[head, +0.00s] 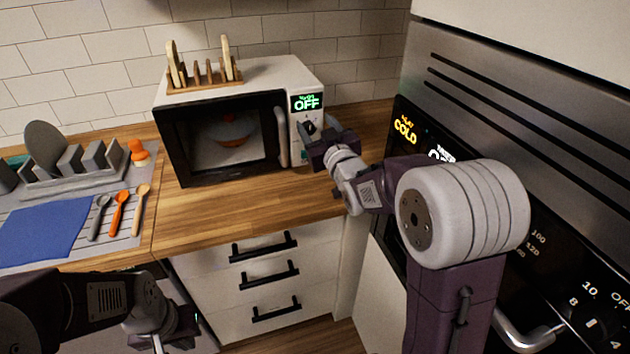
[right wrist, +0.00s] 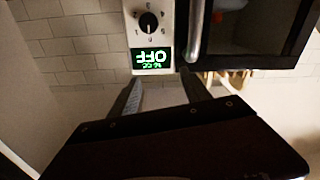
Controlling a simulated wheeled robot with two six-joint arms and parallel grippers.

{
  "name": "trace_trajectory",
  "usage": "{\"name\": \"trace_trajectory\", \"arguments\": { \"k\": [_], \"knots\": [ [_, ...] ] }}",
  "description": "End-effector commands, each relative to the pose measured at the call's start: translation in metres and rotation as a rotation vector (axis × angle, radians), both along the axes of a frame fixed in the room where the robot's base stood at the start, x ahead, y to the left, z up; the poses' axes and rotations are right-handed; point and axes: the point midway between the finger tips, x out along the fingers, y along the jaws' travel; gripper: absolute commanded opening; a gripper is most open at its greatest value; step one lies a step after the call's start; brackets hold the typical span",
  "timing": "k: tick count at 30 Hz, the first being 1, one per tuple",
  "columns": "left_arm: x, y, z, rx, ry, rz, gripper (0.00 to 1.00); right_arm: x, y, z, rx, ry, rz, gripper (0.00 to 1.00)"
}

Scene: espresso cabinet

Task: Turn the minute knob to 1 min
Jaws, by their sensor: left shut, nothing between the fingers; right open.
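The minute knob (right wrist: 148,21) is a small black dial with a light pointer mark, set among small figures on the white microwave's panel. The right wrist view is upside down, so its green display (right wrist: 151,60) appears below the knob; in the head view this display (head: 307,102) reads OFF. In the head view the knob (head: 309,127) is partly hidden by my right gripper (head: 317,129). That gripper is open in front of the panel, its fingers (right wrist: 162,80) apart, empty and clear of the knob. My left gripper (head: 178,326) is shut and empty at lower left.
The microwave's door (head: 232,138) is closed, with an orange-and-white item inside. A wooden rack (head: 205,85) stands on top. A steel oven (head: 490,90) with a glowing COLD sign is close on the right. Utensils and a blue cloth (head: 45,232) lie at left. The counter before the microwave is clear.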

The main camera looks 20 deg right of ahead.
Motion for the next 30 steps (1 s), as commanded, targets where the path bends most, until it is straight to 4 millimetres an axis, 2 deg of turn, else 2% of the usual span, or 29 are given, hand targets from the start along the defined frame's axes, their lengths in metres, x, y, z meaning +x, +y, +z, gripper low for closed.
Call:
{"name": "trace_trajectory", "arguments": {
  "k": [1,3,6,11,14,24,30],
  "knots": [
    [0.000,0.000,-0.041,0.000,0.000,0.000,0.00,0.004,-0.006,-0.043,-0.002,0.002,-0.009,0.56],
    [0.000,0.000,-0.055,0.000,-0.001,0.000,0.00,0.007,-0.011,-0.062,-0.001,0.011,-0.019,0.56],
    [0.001,0.000,-0.063,0.000,-0.001,0.000,0.00,0.007,-0.016,-0.076,0.000,0.022,-0.029,0.56],
    [0.001,0.000,-0.060,0.000,-0.002,0.000,0.00,0.007,-0.017,-0.073,0.000,0.023,-0.031,0.56],
    [0.001,0.000,-0.058,0.000,-0.002,0.000,0.00,0.014,-0.017,-0.073,0.001,0.026,-0.031,0.56],
    [0.001,0.000,-0.049,0.000,-0.001,0.000,0.00,0.081,-0.014,-0.072,0.001,0.026,-0.031,0.56],
    [0.001,0.000,-0.048,0.000,-0.001,0.000,0.00,0.097,-0.014,-0.073,0.001,0.026,-0.031,0.56]
  ]
}}
